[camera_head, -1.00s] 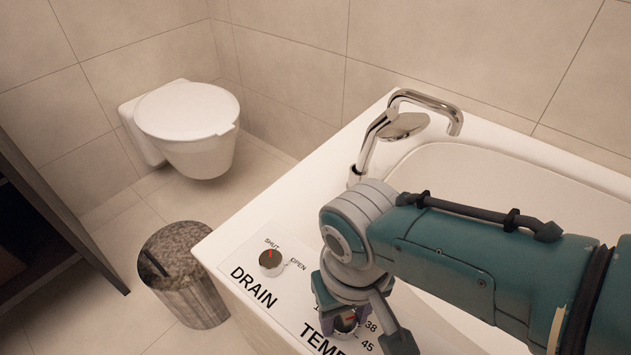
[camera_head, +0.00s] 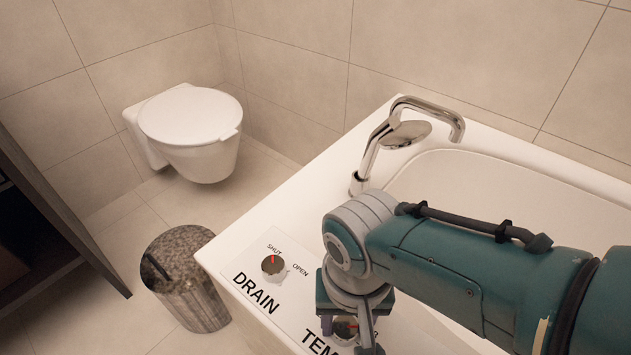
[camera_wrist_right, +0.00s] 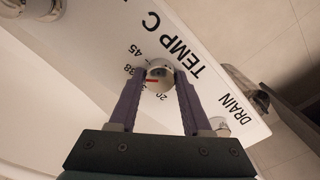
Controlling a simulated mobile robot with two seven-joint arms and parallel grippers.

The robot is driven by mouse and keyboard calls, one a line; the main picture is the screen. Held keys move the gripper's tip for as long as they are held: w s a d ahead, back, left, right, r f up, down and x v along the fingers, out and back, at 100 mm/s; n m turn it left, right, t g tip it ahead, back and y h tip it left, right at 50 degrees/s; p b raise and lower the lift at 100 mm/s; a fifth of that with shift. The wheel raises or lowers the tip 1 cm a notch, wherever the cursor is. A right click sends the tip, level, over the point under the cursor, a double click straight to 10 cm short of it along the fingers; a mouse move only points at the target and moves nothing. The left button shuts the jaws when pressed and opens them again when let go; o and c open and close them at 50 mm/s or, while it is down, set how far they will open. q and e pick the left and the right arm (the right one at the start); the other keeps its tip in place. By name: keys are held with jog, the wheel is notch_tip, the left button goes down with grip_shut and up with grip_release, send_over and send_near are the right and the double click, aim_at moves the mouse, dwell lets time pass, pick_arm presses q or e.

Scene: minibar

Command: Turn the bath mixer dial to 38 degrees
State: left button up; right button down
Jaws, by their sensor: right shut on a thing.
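The silver bath mixer dial (camera_head: 345,328) sits on the white panel marked TEMP, partly hidden by my right gripper. In the right wrist view the dial (camera_wrist_right: 160,73) shows between the two purple fingers of my right gripper (camera_wrist_right: 159,82), which is shut on its sides. The dial's red mark points left in that view, at about the 38 label (camera_wrist_right: 129,70) or slightly toward the lower numbers; the exact reading is hard to tell. The 45 label (camera_wrist_right: 137,51) and 20 label (camera_wrist_right: 161,97) also show. My left gripper is not in view.
The drain knob (camera_head: 273,265), with SHUT and OPEN labels, sits on the same panel to the left. The chrome tap (camera_head: 400,135) rises from the bathtub rim (camera_head: 310,195) behind my arm. A bin (camera_head: 185,280) and a toilet (camera_head: 190,125) stand at the left.

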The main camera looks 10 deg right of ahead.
aim_at(346, 327)
jog(key=shift+c, duration=1.8)
grip_release()
notch_tip(346, 327, up, 10)
jog(key=p, duration=0.8)
